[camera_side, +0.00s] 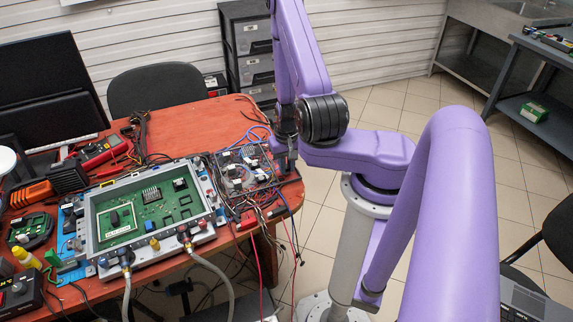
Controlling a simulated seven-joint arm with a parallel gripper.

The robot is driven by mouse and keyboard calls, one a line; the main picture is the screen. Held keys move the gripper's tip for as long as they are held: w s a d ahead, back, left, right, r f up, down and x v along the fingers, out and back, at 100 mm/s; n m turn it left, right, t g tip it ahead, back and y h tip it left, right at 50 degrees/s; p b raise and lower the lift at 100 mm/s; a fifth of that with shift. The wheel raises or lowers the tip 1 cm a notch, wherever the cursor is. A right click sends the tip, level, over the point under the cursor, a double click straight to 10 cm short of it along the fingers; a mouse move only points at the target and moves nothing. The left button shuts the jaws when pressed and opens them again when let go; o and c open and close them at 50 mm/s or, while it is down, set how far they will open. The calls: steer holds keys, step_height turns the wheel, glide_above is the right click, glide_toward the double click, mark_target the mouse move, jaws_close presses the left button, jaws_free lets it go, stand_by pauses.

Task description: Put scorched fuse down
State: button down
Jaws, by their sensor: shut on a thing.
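My gripper (290,160) points down at the right end of the orange-red table (180,118), just right of an open board of electronics (243,168) with loose wires. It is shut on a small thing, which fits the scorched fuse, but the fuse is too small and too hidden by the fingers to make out. I cannot tell whether it touches the table. A green circuit board in a grey metal housing (150,210) lies to the left, with two grey coolant hoses (212,268) running from its front edge.
Red and black leads (292,235) hang over the table's right edge close to my gripper. A red multimeter (101,151), a yellow-capped bottle (27,258) and other tools crowd the left side. A dark drawer unit (252,45) and a chair (157,90) stand behind.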

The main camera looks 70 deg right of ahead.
steer(key=shift+f, duration=0.15)
steer(key=c, duration=1.1)
jaws_free()
step_height(320, 180, up, 12)
steer(key=w+a+r+n, duration=0.3)
steer(key=a+r+n, duration=0.1)
steer(key=a+n, duration=0.2)
steer(key=w+a+r+n, duration=0.3)
steer(key=a+r+n, duration=0.2)
steer(key=a, duration=0.2)
steer(key=s+a+r+n, duration=0.2)
steer(key=s+n, duration=0.1)
steer(key=s, duration=0.2)
steer(key=s+a+r+n, duration=0.2)
steer(key=s+a+n, duration=0.1)
steer(key=s, duration=0.3)
steer(key=s+a+r+n, duration=0.2)
steer(key=s+r+n, duration=0.1)
steer(key=s, duration=0.3)
steer(key=shift+s+a+n, duration=0.15)
steer(key=shift+a+n, duration=0.15)
steer(key=shift+n, duration=0.5)
